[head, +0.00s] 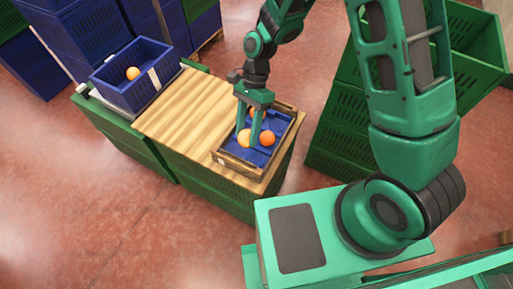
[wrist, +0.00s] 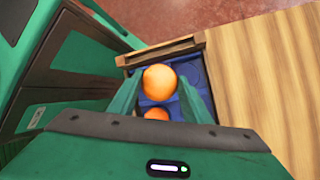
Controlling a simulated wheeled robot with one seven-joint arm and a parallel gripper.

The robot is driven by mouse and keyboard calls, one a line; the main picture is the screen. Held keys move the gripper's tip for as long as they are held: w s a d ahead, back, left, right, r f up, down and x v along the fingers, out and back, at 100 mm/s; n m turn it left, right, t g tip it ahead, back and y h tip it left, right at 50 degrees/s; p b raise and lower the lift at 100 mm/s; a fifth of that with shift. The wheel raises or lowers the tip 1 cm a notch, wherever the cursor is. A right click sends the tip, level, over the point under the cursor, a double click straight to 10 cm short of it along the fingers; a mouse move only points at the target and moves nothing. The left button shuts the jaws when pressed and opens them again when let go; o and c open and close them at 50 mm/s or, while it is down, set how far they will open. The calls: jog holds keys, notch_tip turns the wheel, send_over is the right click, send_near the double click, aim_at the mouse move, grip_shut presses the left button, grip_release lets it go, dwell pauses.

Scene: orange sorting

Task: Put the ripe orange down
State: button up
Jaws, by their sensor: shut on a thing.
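My gripper (head: 248,139) is over the wooden tray (head: 228,165) with a blue lining and is shut on an orange (head: 244,138). The wrist view shows this held orange (wrist: 160,82) between the two green fingers. Another orange (head: 267,138) sits in the tray just right of the gripper. A further orange (head: 254,112) shows partly behind the fingers. In the wrist view a second orange (wrist: 157,114) is partly hidden by the gripper body. I cannot tell whether the held orange touches the lining.
A blue crate (head: 125,88) with one orange (head: 133,73) stands at the far left end of the wooden top (head: 178,110). The wood between crate and tray is clear. Green crates (head: 340,130) stand to the right, and blue crates (head: 95,40) are stacked behind.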

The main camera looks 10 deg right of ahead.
jog(key=s+d+f, duration=0.2)
jog(key=s, duration=0.1)
jog(key=shift+s+d+f, duration=0.1)
jog(key=shift+d+f, duration=0.15)
jog(key=shift+f, duration=2.05)
jog(key=o, duration=0.8)
jog(key=v, duration=1.2)
jog(key=shift+r, duration=0.1)
